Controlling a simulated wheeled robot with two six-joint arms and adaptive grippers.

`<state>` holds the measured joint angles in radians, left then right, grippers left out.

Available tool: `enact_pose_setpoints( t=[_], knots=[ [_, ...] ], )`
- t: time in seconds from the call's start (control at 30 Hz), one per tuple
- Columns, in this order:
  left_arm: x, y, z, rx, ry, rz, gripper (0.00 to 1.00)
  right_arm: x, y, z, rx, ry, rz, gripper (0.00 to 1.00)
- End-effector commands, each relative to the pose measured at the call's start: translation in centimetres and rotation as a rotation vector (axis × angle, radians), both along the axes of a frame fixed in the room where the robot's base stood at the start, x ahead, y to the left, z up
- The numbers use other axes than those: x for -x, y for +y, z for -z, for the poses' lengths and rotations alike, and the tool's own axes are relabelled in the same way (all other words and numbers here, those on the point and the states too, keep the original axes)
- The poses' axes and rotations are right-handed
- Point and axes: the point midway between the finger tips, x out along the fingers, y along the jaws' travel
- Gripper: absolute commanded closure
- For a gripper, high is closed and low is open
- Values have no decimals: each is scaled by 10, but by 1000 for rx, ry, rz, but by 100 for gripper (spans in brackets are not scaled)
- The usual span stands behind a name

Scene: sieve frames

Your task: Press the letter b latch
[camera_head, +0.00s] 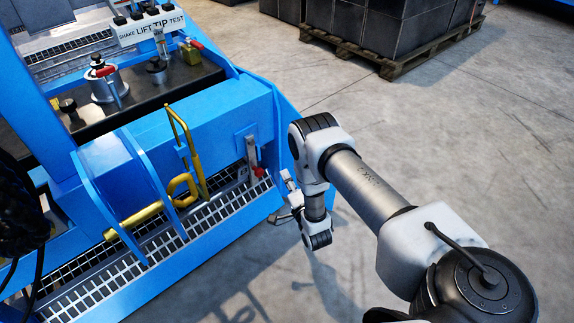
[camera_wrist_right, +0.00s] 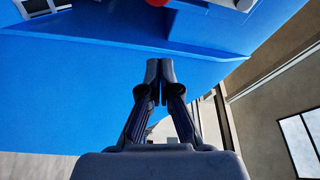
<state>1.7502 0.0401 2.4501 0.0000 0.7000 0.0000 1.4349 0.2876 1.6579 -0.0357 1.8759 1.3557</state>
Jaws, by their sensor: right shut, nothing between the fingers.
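No letter b can be read on any part. A yellow latch with a bent upright rod and a round loop (camera_head: 181,190) sits on the front of the blue machine (camera_head: 235,115). To its right is a small lever with a red knob (camera_head: 259,172) on a blue plate. A red knob (camera_wrist_right: 157,2) also shows at the top edge of the wrist view. My right gripper (camera_head: 287,189) is just right of the blue front, apart from the yellow latch. In the wrist view its fingertips (camera_wrist_right: 160,66) are together and empty, against a blue surface. My left gripper is not in view.
A white panel reading SHAKE, LIFT, TIP, TEST (camera_head: 148,26) stands at the machine's top. A metal grating (camera_head: 105,285) runs along its front. Black boxes on a wooden pallet (camera_head: 395,65) stand at the back. The grey floor (camera_head: 480,130) to the right is clear.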

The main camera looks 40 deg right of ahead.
Motion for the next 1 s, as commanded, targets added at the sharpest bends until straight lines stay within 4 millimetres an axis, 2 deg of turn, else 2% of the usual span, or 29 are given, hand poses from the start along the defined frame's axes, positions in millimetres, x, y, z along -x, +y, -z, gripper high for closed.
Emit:
enact_pose_setpoints(
  t=[0.03,0.27,0.33,0.5,1.0],
  knots=[
    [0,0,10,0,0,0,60,-12,-3,3,1,-5,1,100],
    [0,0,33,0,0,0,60,-60,-15,-1,2,-4,0,100],
    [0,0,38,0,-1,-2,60,-55,3,5,0,3,-4,100],
    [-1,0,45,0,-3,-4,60,-54,21,7,1,1,-1,100],
    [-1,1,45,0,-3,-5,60,-54,25,6,-6,2,0,100]
  ],
)
